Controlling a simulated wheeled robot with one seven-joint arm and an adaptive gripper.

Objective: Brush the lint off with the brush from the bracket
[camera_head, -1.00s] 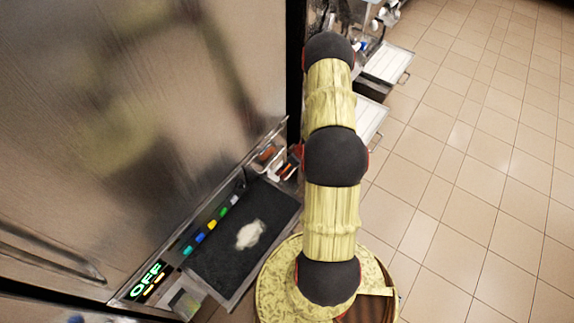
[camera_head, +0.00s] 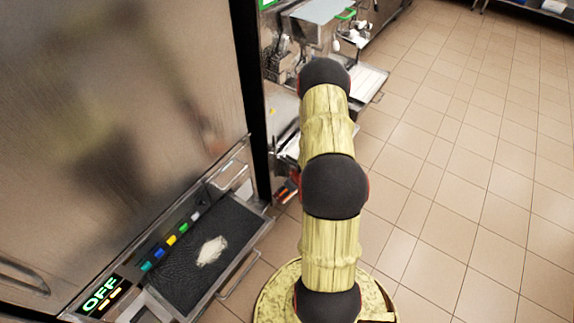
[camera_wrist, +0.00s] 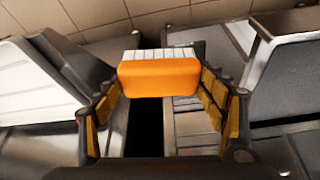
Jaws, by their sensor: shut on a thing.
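The brush (camera_wrist: 158,78) has an orange block and a row of pale bristles at its far side. My gripper (camera_wrist: 160,72) is shut on the orange block, with one finger on each side of it in the wrist view. A pale, whitish lint patch (camera_head: 212,250) lies on the dark mat (camera_head: 180,275) of the freezer's front shelf in the head view. A metal bracket (camera_head: 232,177) stands at the shelf's far end and looks empty. In the head view my arm hides most of the gripper, and the brush is hard to make out.
The tall steel freezer door (camera_head: 120,110) rises left of the shelf. Coloured buttons and a lit OFF display (camera_head: 100,294) line the shelf's edge. Another machine with a pale tray (camera_head: 368,83) stands further back. The tiled floor (camera_head: 470,180) on the right is clear.

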